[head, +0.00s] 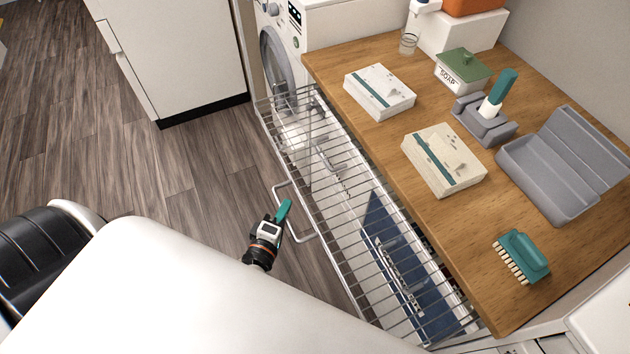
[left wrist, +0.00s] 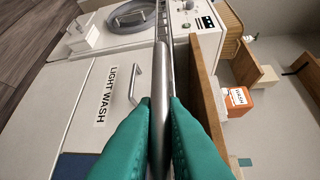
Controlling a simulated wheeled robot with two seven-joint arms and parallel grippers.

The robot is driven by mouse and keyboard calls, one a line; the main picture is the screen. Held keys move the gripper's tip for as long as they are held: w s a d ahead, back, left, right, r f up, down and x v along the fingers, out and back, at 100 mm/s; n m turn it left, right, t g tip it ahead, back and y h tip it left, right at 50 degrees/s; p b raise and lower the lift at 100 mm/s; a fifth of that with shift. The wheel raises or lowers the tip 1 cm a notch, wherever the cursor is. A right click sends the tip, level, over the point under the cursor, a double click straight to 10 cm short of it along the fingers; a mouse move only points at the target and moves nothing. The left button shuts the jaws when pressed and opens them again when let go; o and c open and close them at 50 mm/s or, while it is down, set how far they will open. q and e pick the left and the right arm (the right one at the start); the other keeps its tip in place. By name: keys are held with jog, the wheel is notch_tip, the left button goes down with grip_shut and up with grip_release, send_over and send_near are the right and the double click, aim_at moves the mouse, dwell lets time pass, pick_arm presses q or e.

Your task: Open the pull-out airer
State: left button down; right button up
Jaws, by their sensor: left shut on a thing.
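The pull-out airer (head: 345,205) is a wire rack of thin metal bars. In the head view it stands out from under the wooden worktop over the floor. Its front handle (head: 281,186) is a metal loop on the left side of the rack. My left gripper (head: 284,210) is at this handle. In the left wrist view the teal fingers (left wrist: 160,125) are shut on a grey metal bar (left wrist: 161,80), with one finger on each side. My right gripper is not in view.
The wooden worktop (head: 475,215) holds two boxes, a soap box (head: 463,70), a grey open case (head: 540,180) and a teal brush (head: 522,257). A washing machine (head: 280,55) stands behind the airer. A white cabinet (head: 175,50) stands at the upper left.

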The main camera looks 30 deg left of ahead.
pick_arm(q)
jog(key=s+a, duration=0.6)
jog(key=s, duration=0.2)
jog(key=shift+s+a+b, duration=0.3)
jog(key=shift+s+a, duration=0.1)
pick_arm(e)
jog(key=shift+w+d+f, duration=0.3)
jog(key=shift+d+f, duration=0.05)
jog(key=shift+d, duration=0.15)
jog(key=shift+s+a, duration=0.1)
pick_arm(q)
jog(key=c, duration=1.5)
grip_release()
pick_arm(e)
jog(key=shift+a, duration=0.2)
